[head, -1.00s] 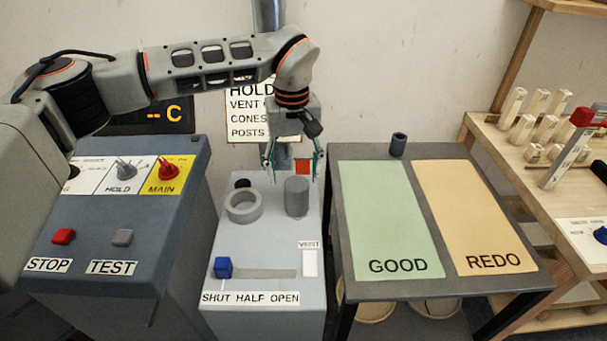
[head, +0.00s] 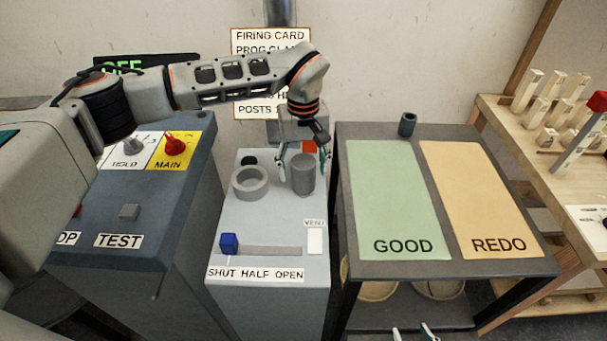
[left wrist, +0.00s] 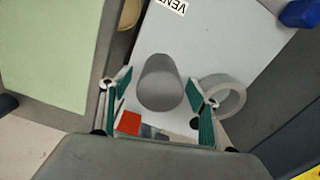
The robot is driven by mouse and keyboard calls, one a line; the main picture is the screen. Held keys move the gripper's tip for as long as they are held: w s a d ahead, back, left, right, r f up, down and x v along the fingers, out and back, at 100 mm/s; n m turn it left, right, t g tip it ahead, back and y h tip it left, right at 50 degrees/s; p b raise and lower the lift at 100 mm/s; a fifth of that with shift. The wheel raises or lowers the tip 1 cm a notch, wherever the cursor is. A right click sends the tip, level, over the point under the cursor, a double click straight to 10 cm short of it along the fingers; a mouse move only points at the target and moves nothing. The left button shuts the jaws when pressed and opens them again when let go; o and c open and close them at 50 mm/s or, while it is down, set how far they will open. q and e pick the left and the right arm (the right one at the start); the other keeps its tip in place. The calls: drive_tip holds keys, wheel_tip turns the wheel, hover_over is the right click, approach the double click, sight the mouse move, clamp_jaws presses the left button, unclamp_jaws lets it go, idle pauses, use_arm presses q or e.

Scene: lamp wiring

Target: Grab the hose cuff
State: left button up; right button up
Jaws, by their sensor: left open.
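The hose cuff appears to be the plain grey upright cylinder (head: 303,176) on the light grey box, right of a grey ring (head: 251,182). My left gripper (head: 302,162) is open, pointing down at the cylinder's far side. In the left wrist view the cylinder (left wrist: 159,84) shows between the two spread green fingers (left wrist: 158,88), with gaps on both sides. The ring (left wrist: 224,96) lies just beyond one finger there. I cannot tell how far the fingertips are above the box. My right gripper (head: 412,333) shows only its fingertips at the bottom edge, apart and empty.
The box (head: 230,215) has a blue slider (head: 228,243) at SHUT and a white VENT tab (head: 315,241). A red patch (left wrist: 129,122) lies behind the cylinder. Right stands a table with a green GOOD mat (head: 395,205), an orange REDO mat (head: 475,195) and a small dark cylinder (head: 407,124).

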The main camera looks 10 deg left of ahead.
use_arm(q)
drive_tip(key=c, duration=1.3)
drive_tip(key=shift+r, duration=0.1)
